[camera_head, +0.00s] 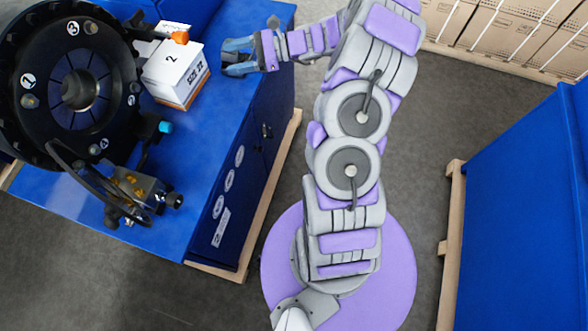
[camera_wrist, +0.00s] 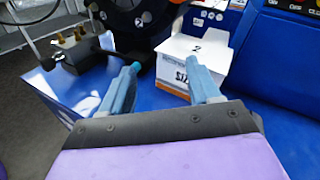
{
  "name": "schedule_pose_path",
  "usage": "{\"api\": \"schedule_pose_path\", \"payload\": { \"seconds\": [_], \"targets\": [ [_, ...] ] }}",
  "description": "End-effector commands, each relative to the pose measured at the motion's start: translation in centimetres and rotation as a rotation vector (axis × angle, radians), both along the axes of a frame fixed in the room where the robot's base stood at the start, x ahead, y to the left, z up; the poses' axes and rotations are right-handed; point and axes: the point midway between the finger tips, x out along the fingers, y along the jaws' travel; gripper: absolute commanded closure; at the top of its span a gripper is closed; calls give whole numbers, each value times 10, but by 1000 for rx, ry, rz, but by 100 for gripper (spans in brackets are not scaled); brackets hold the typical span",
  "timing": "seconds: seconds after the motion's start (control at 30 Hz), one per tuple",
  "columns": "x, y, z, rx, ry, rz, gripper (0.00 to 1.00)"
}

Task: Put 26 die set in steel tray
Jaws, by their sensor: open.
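A white box (camera_head: 175,75) with a "2" on top and a "SIZE" label on its side stands on the blue cabinet beside the black crimper. The rest of the size number is hard to read. The box also shows in the wrist view (camera_wrist: 190,58), beyond my fingers. My gripper (camera_head: 224,57) is open and empty just right of the box, pointing toward it, with a small gap. In the wrist view its blue fingers (camera_wrist: 163,64) are spread apart, and the right finger overlaps the box's front. I see no die set or steel tray for certain.
The black crimper (camera_head: 75,90) with numbered marks fills the left of the blue cabinet top (camera_head: 185,150). A brass-fitted metal block (camera_head: 140,190) sits at the front. Another blue cabinet (camera_head: 530,200) stands at right; grey floor lies between.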

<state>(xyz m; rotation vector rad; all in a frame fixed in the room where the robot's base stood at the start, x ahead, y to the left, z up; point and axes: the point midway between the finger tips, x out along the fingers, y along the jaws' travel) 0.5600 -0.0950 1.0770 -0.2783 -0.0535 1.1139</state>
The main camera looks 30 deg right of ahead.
Motion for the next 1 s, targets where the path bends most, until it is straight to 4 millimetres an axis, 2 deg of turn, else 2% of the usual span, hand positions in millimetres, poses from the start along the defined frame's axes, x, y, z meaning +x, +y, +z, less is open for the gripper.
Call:
{"api": "schedule_pose_path", "payload": {
  "seconds": [0.03,0.2,0.5,0.7,0.87,1.0],
  "targets": [
    [-7,21,13,-34,-23,57,38],
    [-40,74,40,-145,-83,237,38],
    [-115,140,69,-361,-195,538,38],
    [-169,166,78,-517,-271,726,38],
    [-212,175,80,-648,-331,871,38],
    [-249,174,80,-759,-381,992,38]
  ]
}}
